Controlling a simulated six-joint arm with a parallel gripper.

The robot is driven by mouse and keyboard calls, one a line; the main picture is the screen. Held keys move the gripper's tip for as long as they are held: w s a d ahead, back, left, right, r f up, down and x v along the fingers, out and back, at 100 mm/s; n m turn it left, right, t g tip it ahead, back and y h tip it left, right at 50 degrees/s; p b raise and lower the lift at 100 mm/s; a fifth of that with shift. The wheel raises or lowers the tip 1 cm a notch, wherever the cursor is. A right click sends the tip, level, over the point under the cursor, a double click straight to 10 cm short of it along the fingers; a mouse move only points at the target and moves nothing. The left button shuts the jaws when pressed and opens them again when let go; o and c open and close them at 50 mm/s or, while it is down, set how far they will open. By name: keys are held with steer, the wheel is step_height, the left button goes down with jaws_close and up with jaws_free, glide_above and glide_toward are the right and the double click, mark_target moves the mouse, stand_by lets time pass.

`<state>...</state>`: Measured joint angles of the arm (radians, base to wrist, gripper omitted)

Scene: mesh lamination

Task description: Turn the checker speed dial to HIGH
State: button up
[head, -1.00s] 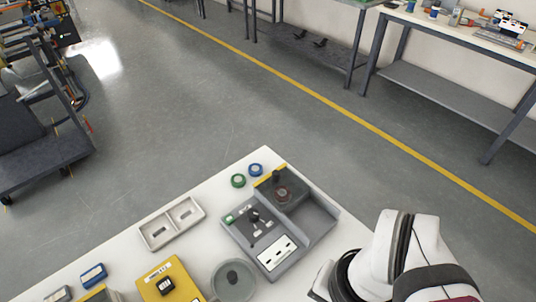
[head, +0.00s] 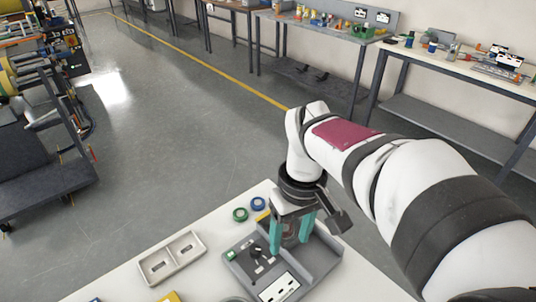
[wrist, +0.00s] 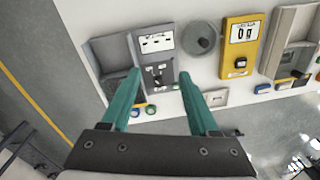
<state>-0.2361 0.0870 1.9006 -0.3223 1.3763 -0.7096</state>
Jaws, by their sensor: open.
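The checker is a grey unit (head: 238,266) at the table's far right part, with a black knob (head: 257,251) on its panel. In the wrist view the knob (wrist: 157,79) has small pale labels around it, too small to read, so its setting cannot be told. A white panel with dark slots (head: 279,288) lies beside the knob, and a green button (head: 231,254) is at the panel's corner. My gripper (head: 290,242) is open and empty, its teal fingers pointing down above the checker's recessed end, which they partly hide. In the wrist view the knob appears between the fingertips, apart from them.
A pale two-compartment tray (head: 150,275) lies left of the checker. A green roll (head: 240,214) and a blue roll (head: 258,203) sit by the far edge. The wrist view also shows a round grey dish (wrist: 200,40) and a yellow scale (wrist: 233,67).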

mark_target(255, 248)
steer(key=w+a+f+n, duration=0.1)
steer(key=w+a+n, duration=0.1)
steer(key=w, duration=0.1)
steer(key=w+a+f+n, duration=0.2)
steer(key=w+a+n, duration=0.1)
steer(key=w+a+f+n, duration=0.1)
steer(key=w+a+n, duration=0.1)
steer(key=w+a, duration=0.1)
steer(key=shift+w+f+n+h, duration=0.25)
steer(key=shift+f+n+h, duration=0.05)
steer(key=shift+f+h, duration=0.1)
step_height(255, 248, down, 16)
steer(key=shift+w+r, duration=0.1)
steer(key=shift+w, duration=0.05)
jaws_close()
